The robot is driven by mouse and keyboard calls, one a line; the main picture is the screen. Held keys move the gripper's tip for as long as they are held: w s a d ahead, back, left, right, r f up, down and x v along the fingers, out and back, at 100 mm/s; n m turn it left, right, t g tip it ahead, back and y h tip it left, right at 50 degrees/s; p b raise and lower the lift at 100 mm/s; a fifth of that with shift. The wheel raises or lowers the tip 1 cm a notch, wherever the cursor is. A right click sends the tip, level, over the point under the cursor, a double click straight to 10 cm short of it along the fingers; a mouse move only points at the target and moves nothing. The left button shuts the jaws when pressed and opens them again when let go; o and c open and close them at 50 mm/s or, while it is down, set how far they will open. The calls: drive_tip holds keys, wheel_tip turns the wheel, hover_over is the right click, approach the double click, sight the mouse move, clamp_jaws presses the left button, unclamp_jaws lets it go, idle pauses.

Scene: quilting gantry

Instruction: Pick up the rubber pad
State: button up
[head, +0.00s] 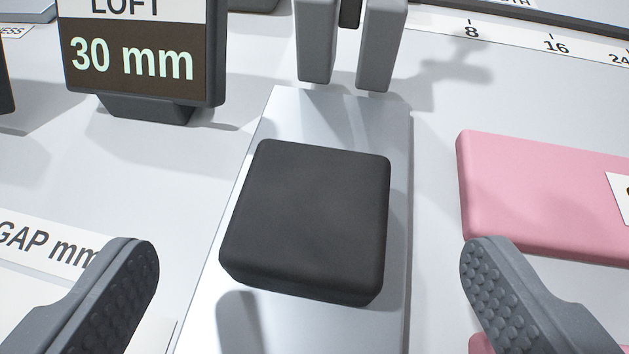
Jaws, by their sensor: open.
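The rubber pad (308,212) is a black, rounded square block. It lies on a smooth silver metal plate (345,113) in the middle of the head view. My gripper (312,268) is open, with one textured grey finger at the lower left and the other at the lower right. The pad lies between the two fingers in the picture, slightly farther up than the fingertips. Neither finger appears to touch it, and there is a wide gap on each side.
A display reading "LOFT 30 mm" (140,55) stands at the upper left. Two grey upright prongs (347,45) rise at the plate's far end. A pink block (545,190) lies to the right. A scale strip (510,38) crosses the back right. A "GAP mm" label (45,245) lies at the left.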

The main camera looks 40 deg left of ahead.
sight(314, 209)
drive_tip(key=x, duration=0.4)
drive_tip(key=shift+w+b, duration=0.15)
drive_tip(key=shift+b, duration=0.15)
drive_tip(key=c, duration=1.2)
